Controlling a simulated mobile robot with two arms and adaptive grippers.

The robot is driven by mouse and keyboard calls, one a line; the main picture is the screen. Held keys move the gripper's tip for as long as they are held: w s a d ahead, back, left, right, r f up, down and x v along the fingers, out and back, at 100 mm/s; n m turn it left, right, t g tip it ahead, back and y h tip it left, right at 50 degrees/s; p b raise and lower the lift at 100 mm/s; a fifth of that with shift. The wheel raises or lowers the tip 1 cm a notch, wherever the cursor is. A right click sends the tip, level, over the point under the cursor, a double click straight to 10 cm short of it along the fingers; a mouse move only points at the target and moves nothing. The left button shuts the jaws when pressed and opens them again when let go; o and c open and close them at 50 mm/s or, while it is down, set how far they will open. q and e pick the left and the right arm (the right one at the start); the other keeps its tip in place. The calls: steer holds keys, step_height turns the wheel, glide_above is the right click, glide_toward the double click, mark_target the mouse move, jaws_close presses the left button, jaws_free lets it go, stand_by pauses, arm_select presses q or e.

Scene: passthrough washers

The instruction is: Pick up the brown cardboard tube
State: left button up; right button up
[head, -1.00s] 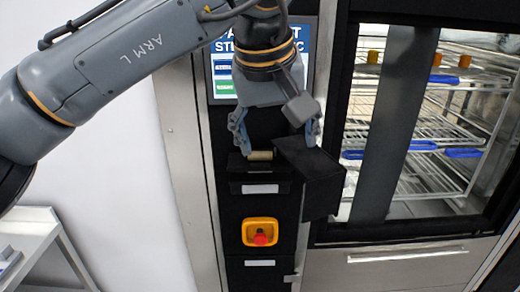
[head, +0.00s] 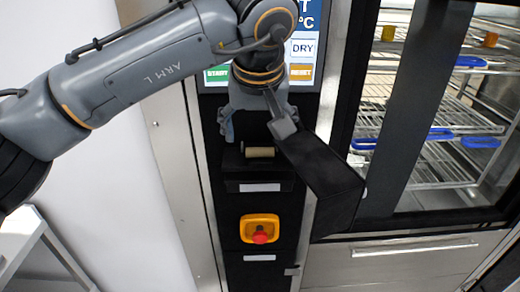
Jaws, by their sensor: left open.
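The brown cardboard tube (head: 260,152) is a small tan cylinder. It lies sideways on a black ledge (head: 258,170) on the machine's dark front panel. My left gripper (head: 260,132) points down just above the tube, one finger to its left. The other finger is mostly hidden behind a black box-shaped part. The gripper is open and does not visibly hold the tube. I cannot tell whether a finger touches it. My right gripper is not in view.
The black box-shaped part (head: 328,182) juts out right of the tube. A red emergency button (head: 260,237) on a yellow base is below. A screen (head: 304,50) is above. A glass washer door (head: 405,110) with racks is at right; a white table (head: 25,245) is lower left.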

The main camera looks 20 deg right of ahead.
mark_target(260, 150)
arm_select(q)
steer(key=x, duration=0.1)
steer(key=p+x, duration=0.1)
steer(key=x, duration=0.2)
steer(key=shift+w+d+f+p, duration=0.15)
steer(key=shift+d+f+p, duration=0.15)
steer(key=shift+p, duration=0.05)
steer(key=shift+w+f, duration=0.2)
steer(key=shift+f, duration=0.15)
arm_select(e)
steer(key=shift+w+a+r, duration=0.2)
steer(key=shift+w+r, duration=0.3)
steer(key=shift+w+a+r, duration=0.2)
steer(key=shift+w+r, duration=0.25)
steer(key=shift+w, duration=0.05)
arm_select(q)
steer(key=shift+c, duration=0.4)
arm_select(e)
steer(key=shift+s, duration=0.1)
arm_select(q)
steer(key=c, duration=0.7)
steer(key=shift+c, duration=0.5)
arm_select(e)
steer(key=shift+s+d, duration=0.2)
